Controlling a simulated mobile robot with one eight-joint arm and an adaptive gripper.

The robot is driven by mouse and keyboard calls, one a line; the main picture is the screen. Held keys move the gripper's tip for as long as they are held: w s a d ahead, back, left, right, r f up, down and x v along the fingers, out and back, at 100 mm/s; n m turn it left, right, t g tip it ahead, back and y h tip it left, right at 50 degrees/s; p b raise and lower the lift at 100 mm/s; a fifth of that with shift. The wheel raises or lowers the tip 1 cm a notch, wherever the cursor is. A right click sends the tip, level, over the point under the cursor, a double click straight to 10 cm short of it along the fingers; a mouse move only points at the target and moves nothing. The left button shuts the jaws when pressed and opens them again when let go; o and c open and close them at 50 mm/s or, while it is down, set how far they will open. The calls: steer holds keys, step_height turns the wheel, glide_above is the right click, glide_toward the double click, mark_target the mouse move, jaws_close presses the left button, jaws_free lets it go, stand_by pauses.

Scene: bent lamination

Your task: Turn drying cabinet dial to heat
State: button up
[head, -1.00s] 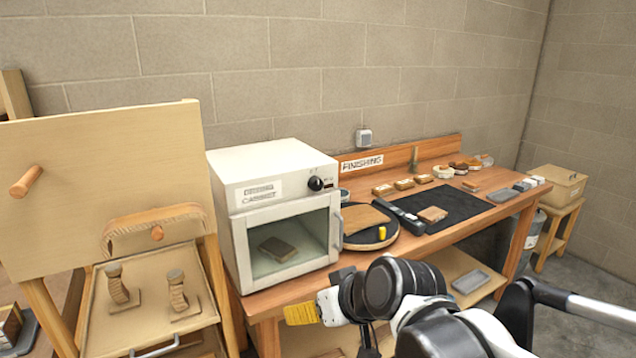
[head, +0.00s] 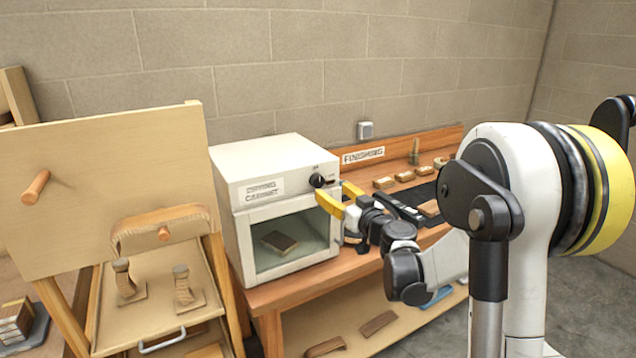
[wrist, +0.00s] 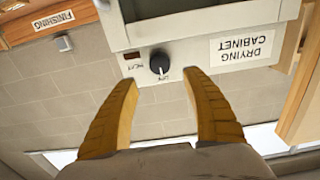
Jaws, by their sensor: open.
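The drying cabinet (head: 265,165) is a white box with a glass door, standing on the left end of the finishing bench. Its black dial (head: 317,181) is on the upper front panel, right of the label. The wrist view is upside down and shows the dial (wrist: 159,63) with a white pointer mark and small lettering, too small to read surely. My gripper (head: 332,196), with yellow fingers, is in front of the panel beside the dial. In the wrist view my gripper (wrist: 165,85) is open, its fingers on either side of the dial's line, not visibly touching it.
A dark block (head: 279,242) shows behind the cabinet's glass door (head: 295,240). A wooden board with a peg (head: 36,186) stands close on the cabinet's left. The bench (head: 290,292) holds several small blocks to the right, partly hidden by my arm.

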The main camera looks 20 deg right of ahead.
mark_target(320, 181)
steer(key=w, duration=0.2)
steer(key=w+a, duration=0.1)
steer(key=w, duration=0.2)
steer(key=w+b, duration=0.1)
steer(key=w, duration=0.1)
steer(key=shift+w+a, duration=0.2)
steer(key=shift+w, duration=0.1)
steer(key=c, duration=1.2)
